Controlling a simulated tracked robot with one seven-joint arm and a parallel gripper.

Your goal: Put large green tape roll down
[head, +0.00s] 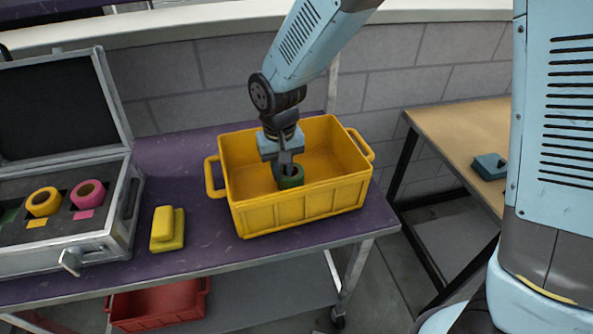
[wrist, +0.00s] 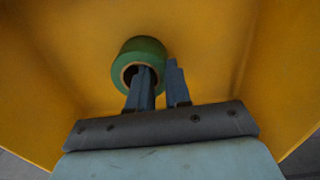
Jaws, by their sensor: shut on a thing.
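The large green tape roll (head: 291,178) is inside the yellow crate (head: 300,207), low and near its front wall. In the wrist view the green roll (wrist: 142,62) shows at the fingertips, with one finger in its hole and the other outside its wall. My gripper (head: 284,165) is shut on the roll's wall and reaches down into the crate. It also shows in the wrist view (wrist: 160,85). I cannot tell whether the roll touches the crate floor.
The crate stands on a purple cart top (head: 190,215). An open silver case (head: 95,235) holds a yellow roll (head: 43,202) and a pink roll (head: 88,194). A yellow block-like object (head: 167,229) lies between case and crate. A red bin (head: 160,306) is below. A wooden table (head: 455,130) stands right.

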